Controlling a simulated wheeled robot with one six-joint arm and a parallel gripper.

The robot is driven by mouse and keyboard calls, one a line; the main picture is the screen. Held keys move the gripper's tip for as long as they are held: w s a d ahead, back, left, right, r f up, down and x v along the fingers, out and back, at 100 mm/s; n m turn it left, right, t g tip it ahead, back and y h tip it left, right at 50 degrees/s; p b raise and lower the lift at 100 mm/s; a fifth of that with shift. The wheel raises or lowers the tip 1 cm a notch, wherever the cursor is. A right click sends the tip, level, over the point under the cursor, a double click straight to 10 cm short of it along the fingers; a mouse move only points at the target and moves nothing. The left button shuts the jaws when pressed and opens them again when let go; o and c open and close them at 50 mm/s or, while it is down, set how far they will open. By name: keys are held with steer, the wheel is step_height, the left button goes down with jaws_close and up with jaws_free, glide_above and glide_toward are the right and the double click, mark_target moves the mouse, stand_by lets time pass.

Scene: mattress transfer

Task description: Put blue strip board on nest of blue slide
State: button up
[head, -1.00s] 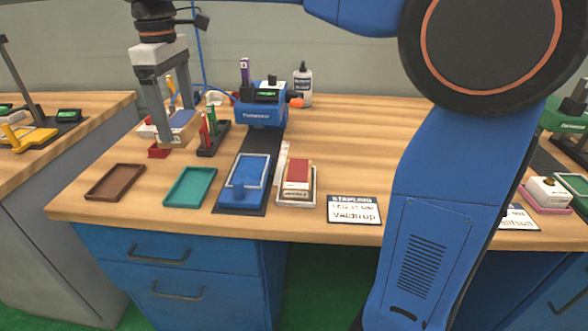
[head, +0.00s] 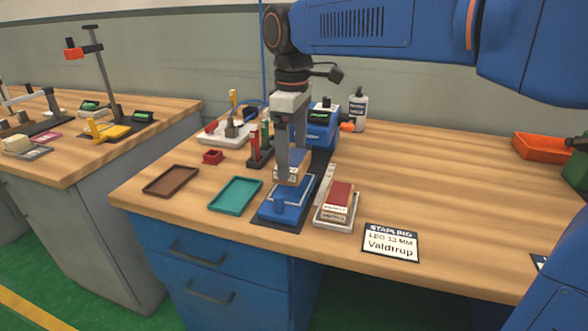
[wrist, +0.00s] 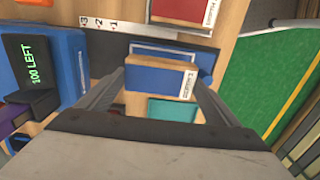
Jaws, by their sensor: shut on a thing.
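The blue strip board (head: 290,166), a small block with a blue top, pale wooden sides and a printed label, is between the fingers of my gripper (head: 292,172). It also shows in the wrist view (wrist: 156,80), gripped from both sides by my fingers (wrist: 160,86). The blue slide (head: 284,214) sits on a dark base at the front of the bench. Its nest is a pale-rimmed frame (head: 306,188). My gripper holds the board above the slide, apart from it in the head view. The board and fingers hide part of the nest.
A teal tray (head: 236,195) and a brown tray (head: 171,181) lie left of the slide. A tray with red-topped blocks (head: 336,204) stands close on its right. The blue stapler (head: 322,128) is behind.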

mark_target(292, 159)
steer(key=shift+a+f, duration=0.1)
steer(key=shift+f, duration=1.95)
steer(key=o, duration=1)
steer(key=shift+f, duration=0.15)
step_height(292, 159, up, 12)
steer(key=shift+r, duration=0.1)
steer(key=shift+s, duration=0.15)
